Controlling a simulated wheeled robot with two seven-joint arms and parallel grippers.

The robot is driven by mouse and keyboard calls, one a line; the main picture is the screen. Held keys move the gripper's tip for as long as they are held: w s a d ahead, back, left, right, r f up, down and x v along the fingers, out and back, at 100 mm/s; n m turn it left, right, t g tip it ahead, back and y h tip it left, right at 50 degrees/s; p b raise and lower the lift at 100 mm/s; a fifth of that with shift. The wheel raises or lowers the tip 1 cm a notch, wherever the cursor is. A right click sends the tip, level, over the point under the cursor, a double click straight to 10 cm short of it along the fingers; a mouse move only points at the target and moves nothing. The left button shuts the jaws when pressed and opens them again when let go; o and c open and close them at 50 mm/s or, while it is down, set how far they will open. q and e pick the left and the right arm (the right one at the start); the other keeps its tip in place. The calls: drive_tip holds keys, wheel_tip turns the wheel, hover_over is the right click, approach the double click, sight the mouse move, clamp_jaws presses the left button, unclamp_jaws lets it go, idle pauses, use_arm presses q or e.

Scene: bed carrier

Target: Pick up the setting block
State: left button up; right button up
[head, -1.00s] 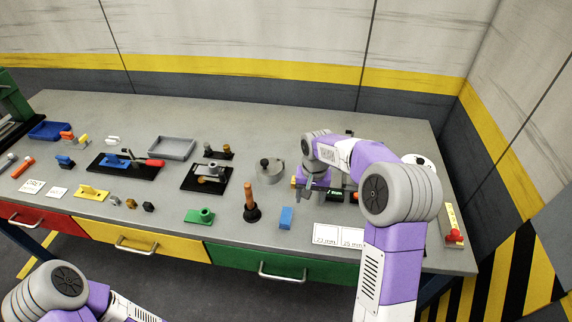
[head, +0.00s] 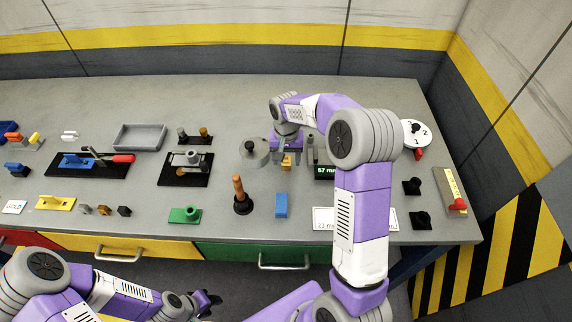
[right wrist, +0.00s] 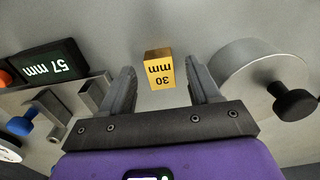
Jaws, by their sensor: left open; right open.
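The setting block, a small yellow block marked "30 mm" (right wrist: 160,70), stands on the grey bench. In the right wrist view it lies between and just beyond the two fingertips, apart from both. In the head view the yellow block (head: 287,161) shows partly below my right gripper (head: 286,148). My right gripper is open, empty and pointing down over the block; its jaws also show in the right wrist view (right wrist: 162,88). My left gripper (head: 208,300) is open and empty, low in front of the bench, away from the block.
A round grey metal piece with a black knob (right wrist: 262,75) stands close on one side of the block. A gauge with a "57 mm" display (right wrist: 45,68) is on the other side. A blue block (head: 281,204) and a wooden-handled tool (head: 240,195) stand nearer the bench front.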

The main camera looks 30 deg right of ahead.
drive_tip(key=shift+f, duration=0.15)
drive_tip(key=shift+c, duration=0.3)
drive_tip(key=shift+w, duration=0.1)
clamp_jaws()
